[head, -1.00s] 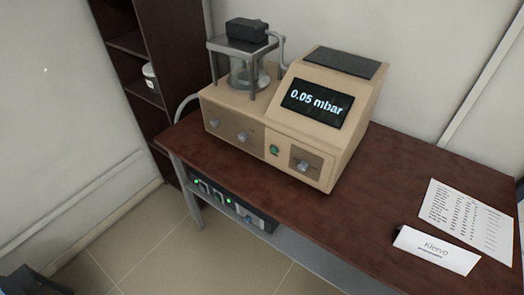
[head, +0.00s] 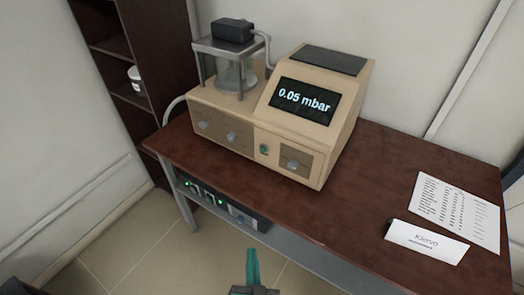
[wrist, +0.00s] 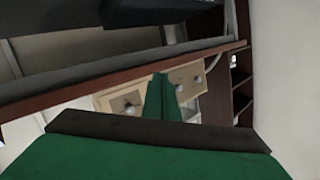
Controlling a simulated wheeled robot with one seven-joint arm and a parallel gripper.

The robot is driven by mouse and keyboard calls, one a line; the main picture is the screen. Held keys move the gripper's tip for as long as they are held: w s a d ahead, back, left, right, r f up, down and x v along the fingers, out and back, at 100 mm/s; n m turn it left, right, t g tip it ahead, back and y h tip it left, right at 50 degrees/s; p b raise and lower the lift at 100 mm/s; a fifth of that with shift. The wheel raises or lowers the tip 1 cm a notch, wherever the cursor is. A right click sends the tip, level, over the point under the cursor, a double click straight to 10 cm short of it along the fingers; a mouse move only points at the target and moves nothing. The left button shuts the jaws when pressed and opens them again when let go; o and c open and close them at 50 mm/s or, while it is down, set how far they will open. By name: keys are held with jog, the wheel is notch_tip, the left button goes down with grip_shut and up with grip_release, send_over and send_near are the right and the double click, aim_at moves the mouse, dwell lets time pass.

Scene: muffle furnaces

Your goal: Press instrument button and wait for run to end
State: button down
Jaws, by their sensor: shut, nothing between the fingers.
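A beige instrument (head: 290,120) stands on a dark red-brown table (head: 400,180). Its screen (head: 303,101) reads 0.05 mbar. A small green button (head: 264,149) is on its front, between the knobs at left and one knob (head: 292,164) at right. A glass chamber (head: 235,75) under a metal frame is at its left. My gripper (head: 252,262) is at the bottom of the head view, shut and empty, below and in front of the table edge, apart from the instrument. In the wrist view the green fingers (wrist: 161,95) overlap the instrument's front (wrist: 187,78); the button is not visible there.
A control box (head: 225,208) with green lights sits on a shelf under the tabletop. A printed sheet (head: 457,210) and a Klervo card (head: 426,242) lie at the table's right. A dark shelf unit (head: 115,60) with a white jar (head: 136,80) stands at left.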

aim_at(263, 149)
jog(key=w+r+y, duration=0.1)
jog(key=w+r, duration=0.5)
jog(key=w, duration=0.4)
jog(key=w+a+r+m+y, duration=0.1)
jog(key=w+r, duration=0.5)
jog(key=w, duration=0.4)
jog(key=shift+w+a+r+m, duration=0.25)
jog(key=shift+w+a+m, duration=0.05)
jog(key=shift+w, duration=0.1)
jog(key=w+d, duration=0.5)
jog(key=w, duration=0.2)
jog(key=shift+w+d, duration=0.1)
jog(key=shift+d, duration=0.1)
dwell(1.0)
jog(key=shift+w+d, duration=0.15)
jog(key=shift+w, duration=0.05)
